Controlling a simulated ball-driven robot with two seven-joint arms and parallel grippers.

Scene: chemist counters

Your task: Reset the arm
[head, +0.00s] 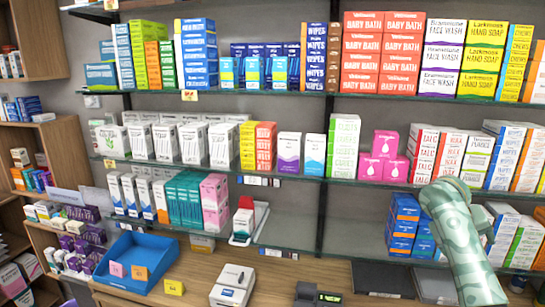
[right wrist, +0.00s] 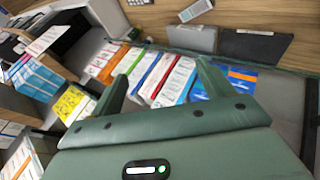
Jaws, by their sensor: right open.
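My right arm (head: 458,235), pale green, rises in front of the shelves at the right of the head view. Its fingers cannot be made out there. In the right wrist view my right gripper (right wrist: 160,78) is open, its two green fingers wide apart, with nothing held. White boxes with red, blue and orange edges (right wrist: 165,78) show beyond and between the fingers; I cannot tell how far away they are. My left gripper is in neither view.
Glass shelves (head: 300,178) full of product boxes span the wall. Blue boxes (head: 402,225) stand just left of my arm. On the wooden counter are a blue tray (head: 137,265), a white device (head: 232,287) and a dark flat pad (head: 383,280).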

